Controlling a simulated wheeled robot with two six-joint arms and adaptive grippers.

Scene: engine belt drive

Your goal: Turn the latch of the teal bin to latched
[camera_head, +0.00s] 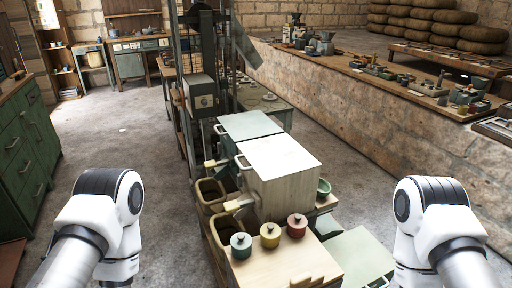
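A bin with a pale teal top (248,124) stands on the bench in the middle of the camera_head view. A cream bin (283,170) stands in front of it and hides much of its body. A latch with a pale yellowish handle (212,163) sticks out to the left near the teal bin. A similar latch handle (235,205) sticks out from the cream bin's left side. I cannot tell the teal bin's latch position at this size. My white arm links show at the lower left and lower right; neither gripper is in view.
Teal, yellow and red lidded pots (270,235) stand on the bench's near top. Open tan containers (211,191) sit left of the bins. A dark metal post (206,60) rises behind. Grey floor (110,140) is clear left of the bench.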

